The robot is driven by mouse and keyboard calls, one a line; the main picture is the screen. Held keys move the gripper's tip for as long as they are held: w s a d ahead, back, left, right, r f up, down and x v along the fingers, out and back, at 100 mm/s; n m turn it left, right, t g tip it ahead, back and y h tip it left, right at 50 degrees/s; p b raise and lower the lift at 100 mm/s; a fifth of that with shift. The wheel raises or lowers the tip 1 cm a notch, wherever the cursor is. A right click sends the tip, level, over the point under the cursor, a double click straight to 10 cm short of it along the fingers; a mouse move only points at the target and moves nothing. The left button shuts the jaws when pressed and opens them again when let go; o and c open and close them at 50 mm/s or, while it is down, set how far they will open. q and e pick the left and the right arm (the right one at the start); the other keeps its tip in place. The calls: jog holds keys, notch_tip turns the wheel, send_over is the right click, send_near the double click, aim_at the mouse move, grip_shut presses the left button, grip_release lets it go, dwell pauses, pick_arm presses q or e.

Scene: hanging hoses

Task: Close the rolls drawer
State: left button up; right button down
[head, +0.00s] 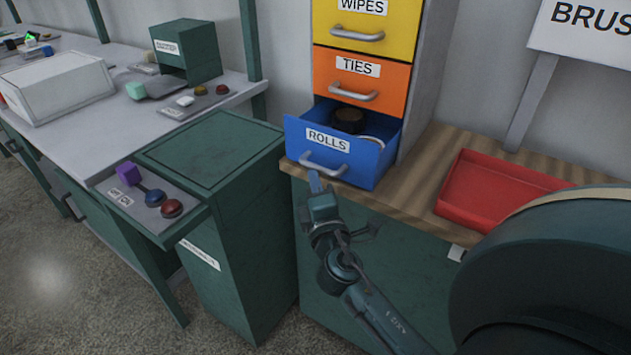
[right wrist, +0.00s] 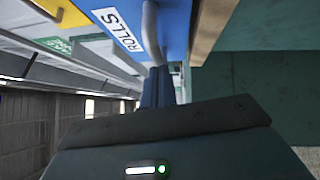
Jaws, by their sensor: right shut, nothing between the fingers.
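The blue rolls drawer (head: 360,168) is pulled out of the cabinet below the orange ties drawer. A dark round roll (head: 348,118) and part of a pale ring show inside it. The drawer's grey handle (head: 323,168) is on its front, below the ROLLS label. My right gripper (head: 314,182) is shut and empty, its fingertips close to the handle. In the right wrist view the fingers (right wrist: 158,85) point at the blue front (right wrist: 172,25) beside the handle (right wrist: 152,38); I cannot tell whether they touch. My left gripper is not in view.
The yellow wipes drawer (head: 365,30) and orange ties drawer (head: 360,75) are shut above. A red tray (head: 490,192) lies on the wooden top to the right. A green cabinet (head: 215,150) and a bench with several objects stand at left.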

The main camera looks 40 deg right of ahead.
aim_at(326, 172)
jog(key=d, duration=0.1)
jog(key=w+d, duration=0.1)
jog(key=d, duration=0.2)
jog(key=shift+w, duration=0.35)
jog(key=shift+a, duration=0.15)
